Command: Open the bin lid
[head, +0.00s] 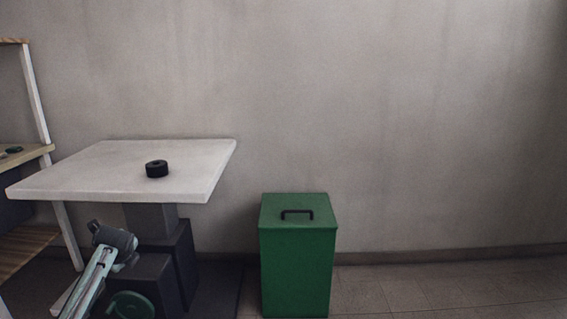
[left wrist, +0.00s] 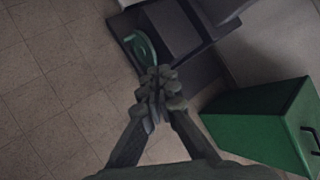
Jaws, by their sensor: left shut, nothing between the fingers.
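The green bin (head: 296,270) stands upright on the floor against the wall, right of the white table. Its lid (head: 282,205) lies flat and closed on top, with a black bar handle (head: 297,212) in the middle. In the left wrist view the bin (left wrist: 252,122) is at the right, with the handle (left wrist: 312,138) at the picture's edge. My left gripper (left wrist: 154,82) is shut and empty, left of the bin and apart from it. In the head view my left arm comes in at the lower left; its fingers are not clear there. My right gripper is not in view.
The white table (head: 100,175) stands left of the bin, with a small black round object (head: 157,169) on it. Its dark base (head: 172,265) is near my left arm. A green round object (head: 130,304) is low beside it. The floor right of the bin is clear.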

